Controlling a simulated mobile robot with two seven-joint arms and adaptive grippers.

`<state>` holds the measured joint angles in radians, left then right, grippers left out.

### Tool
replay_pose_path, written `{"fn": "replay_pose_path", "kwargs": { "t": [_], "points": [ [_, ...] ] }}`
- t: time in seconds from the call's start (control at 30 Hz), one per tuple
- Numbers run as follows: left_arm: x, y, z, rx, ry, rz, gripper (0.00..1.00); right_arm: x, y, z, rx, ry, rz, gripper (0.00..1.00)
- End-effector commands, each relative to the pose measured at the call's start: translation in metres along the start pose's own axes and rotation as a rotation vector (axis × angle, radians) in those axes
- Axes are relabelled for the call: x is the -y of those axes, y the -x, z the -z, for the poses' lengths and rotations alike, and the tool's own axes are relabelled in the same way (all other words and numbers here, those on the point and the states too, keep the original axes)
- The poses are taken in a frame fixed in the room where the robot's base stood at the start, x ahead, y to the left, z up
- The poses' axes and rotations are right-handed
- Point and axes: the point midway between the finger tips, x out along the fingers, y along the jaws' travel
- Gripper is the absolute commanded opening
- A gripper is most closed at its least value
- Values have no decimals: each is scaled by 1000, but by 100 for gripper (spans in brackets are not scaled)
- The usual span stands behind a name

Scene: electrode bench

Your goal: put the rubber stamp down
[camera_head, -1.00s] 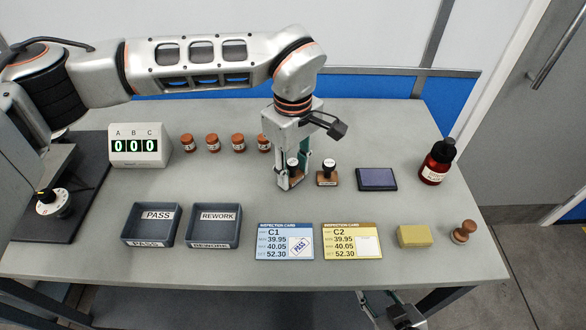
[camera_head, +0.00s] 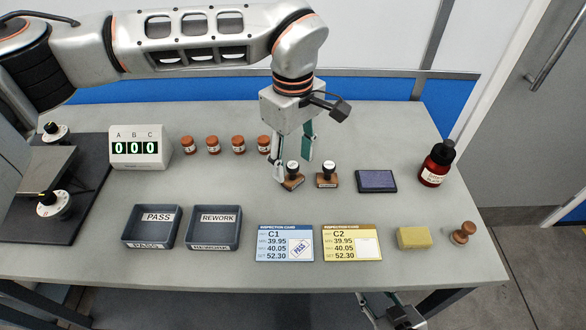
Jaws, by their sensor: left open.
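A wooden rubber stamp (camera_head: 292,183) with a white-labelled top stands on the bench behind the blue card. A second similar stamp (camera_head: 327,181) stands just to its right. My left gripper (camera_head: 292,166) is open at the first stamp, one finger beside its left edge and the other behind and to its right. Whether a finger still touches the stamp cannot be told. My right gripper (camera_head: 404,317) shows only partly at the bottom edge, below the bench front; its fingers are not clear.
An ink pad (camera_head: 376,181) and a red bottle (camera_head: 436,164) are to the right. In front are PASS and REWORK trays (camera_head: 152,241), the blue card C1 (camera_head: 285,255), the yellow card C2 (camera_head: 352,255), a yellow block (camera_head: 413,238) and a wooden knob (camera_head: 463,232). Small jars (camera_head: 212,146) line the back.

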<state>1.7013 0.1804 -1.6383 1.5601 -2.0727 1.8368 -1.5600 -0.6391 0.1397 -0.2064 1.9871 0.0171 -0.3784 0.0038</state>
Motion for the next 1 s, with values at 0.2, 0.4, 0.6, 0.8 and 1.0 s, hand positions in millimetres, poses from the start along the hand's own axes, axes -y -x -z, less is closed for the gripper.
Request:
{"fn": "replay_pose_path", "kwargs": {
  "t": [0.2, 0.4, 0.6, 0.8, 1.0],
  "points": [
    [-1, 47, 1, -4, 0, -3, 48, 1, 1, 0, 1, -2, 1, 36],
    [0, 71, 0, -2, -1, -1, 48, 1, 2, 1, 1, -4, 3, 36],
    [0, 78, 0, 0, -1, 0, 48, 2, 2, 0, 3, -5, 4, 36],
    [0, 78, 0, 0, -1, 0, 48, 2, 2, 0, 3, -5, 4, 36],
    [0, 78, 0, 0, -1, 0, 48, 2, 2, -1, 4, -5, 4, 36]
  ]
}}
